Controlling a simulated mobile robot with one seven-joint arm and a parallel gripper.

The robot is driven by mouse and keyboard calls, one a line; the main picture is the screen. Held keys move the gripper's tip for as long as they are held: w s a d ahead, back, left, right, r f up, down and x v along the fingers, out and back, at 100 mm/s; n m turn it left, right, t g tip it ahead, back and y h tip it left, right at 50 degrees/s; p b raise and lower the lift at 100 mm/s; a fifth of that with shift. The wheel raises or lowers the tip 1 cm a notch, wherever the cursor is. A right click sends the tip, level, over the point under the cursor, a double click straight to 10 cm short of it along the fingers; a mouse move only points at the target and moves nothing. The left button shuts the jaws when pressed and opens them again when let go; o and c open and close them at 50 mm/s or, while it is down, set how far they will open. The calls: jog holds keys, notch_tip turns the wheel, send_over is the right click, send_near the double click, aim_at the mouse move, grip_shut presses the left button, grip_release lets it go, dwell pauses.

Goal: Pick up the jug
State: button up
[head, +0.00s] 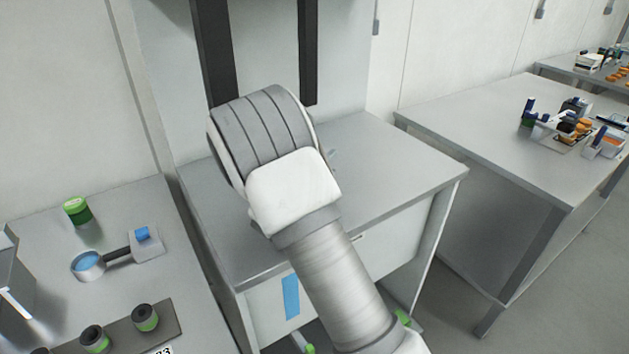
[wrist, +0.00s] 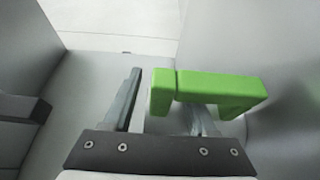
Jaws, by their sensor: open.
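No whole jug shows in either view. A bright green, angled bar (wrist: 222,88), shaped like a handle, is close up in the wrist view; I cannot tell whether it belongs to the jug. My gripper (wrist: 158,92) is open. Its left finger stands clear to the left of the green bar, and the bar covers much of the right finger. I cannot tell whether they touch. In the head view my arm hides the gripper.
A grey cabinet (head: 410,180) stands behind my arm. The left bench (head: 140,205) holds a green-lidded jar (head: 77,210), a blue-filled pan (head: 88,265) and green-banded pots (head: 145,318). A right-hand table (head: 480,130) bears several small items. Grey panels (wrist: 285,60) flank the gripper.

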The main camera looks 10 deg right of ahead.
grip_shut()
dwell(1.3)
